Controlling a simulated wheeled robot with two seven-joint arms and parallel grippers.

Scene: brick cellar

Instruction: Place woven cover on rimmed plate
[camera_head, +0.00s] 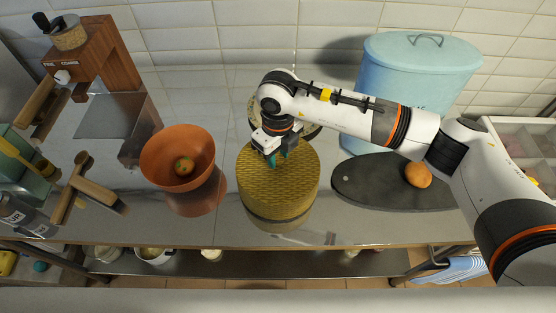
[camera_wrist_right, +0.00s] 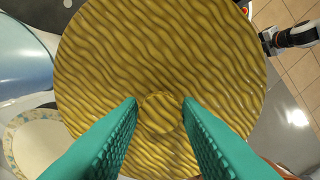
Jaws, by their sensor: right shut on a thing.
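The woven cover (camera_head: 262,187) is a round yellow-brown piece with a wavy weave, upright at the middle of the counter. It fills much of the wrist view (camera_wrist_right: 150,50), where its small round knob (camera_wrist_right: 160,112) lies between the green fingers. My right gripper (camera_head: 275,157) is above the cover, shut on its knob. I cannot tell whether the cover's base touches the counter. The rimmed plate shows at the lower left of the wrist view, pale with a patterned rim (camera_wrist_right: 14,137), partly cut off and beside the cover. In the head view my right arm hides most of it, behind the cover.
An orange bowl (camera_head: 160,158) with a fruit stands left of the cover. A dark board (camera_head: 375,187) with an orange fruit (camera_head: 418,175) lies to the right. A light blue bin (camera_head: 400,75) stands behind. A wooden grinder (camera_head: 105,50) and tamper (camera_head: 95,185) are at the left.

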